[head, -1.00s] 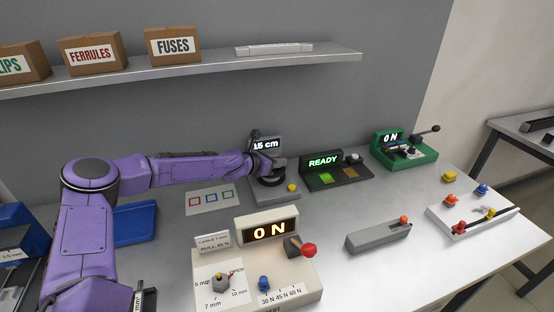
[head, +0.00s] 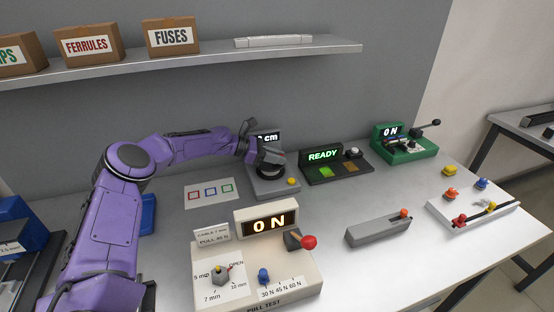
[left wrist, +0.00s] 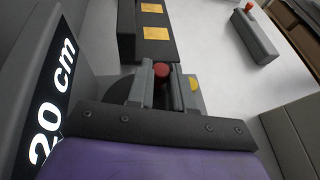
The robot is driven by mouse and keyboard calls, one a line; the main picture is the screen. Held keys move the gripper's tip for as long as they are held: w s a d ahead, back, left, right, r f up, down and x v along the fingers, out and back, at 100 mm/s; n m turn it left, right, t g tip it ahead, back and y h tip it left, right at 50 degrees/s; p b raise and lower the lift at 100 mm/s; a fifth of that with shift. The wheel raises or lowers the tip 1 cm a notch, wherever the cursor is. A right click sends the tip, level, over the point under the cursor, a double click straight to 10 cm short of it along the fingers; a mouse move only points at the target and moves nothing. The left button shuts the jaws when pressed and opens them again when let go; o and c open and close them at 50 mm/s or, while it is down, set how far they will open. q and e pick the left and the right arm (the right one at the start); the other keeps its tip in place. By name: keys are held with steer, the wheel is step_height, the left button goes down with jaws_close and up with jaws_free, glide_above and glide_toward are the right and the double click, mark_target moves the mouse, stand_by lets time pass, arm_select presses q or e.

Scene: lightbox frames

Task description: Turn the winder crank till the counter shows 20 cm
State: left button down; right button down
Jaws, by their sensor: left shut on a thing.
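The winder (head: 272,188) is a grey device at the back of the bench. Its counter (head: 268,138) is partly hidden by my left arm in the head view, with only the end of the number and "cm" showing. In the left wrist view the counter (left wrist: 52,100) reads 20 cm. My left gripper (head: 272,158) is at the winder's front, over its dark round disc. In the left wrist view its fingers are shut on the red crank knob (left wrist: 162,70). The yellow button (head: 291,182) is beside it, untouched. My right gripper is not in view.
A READY box (head: 335,168) stands right of the winder, and a green tester (head: 405,147) beyond it. A cream pull-test box (head: 255,260) is in front. A card with coloured squares (head: 208,194) lies left. A shelf (head: 190,66) runs above.

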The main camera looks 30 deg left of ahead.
arm_select(q)
steer(key=shift+f, duration=0.1)
stand_by(0.3)
steer(key=c, duration=1)
jaws_free()
steer(key=b+v, duration=0.1)
steer(key=v, duration=0.9)
steer(key=shift+s+a+r, duration=0.15)
steer(key=shift+a+r, duration=0.05)
steer(key=shift+a, duration=0.05)
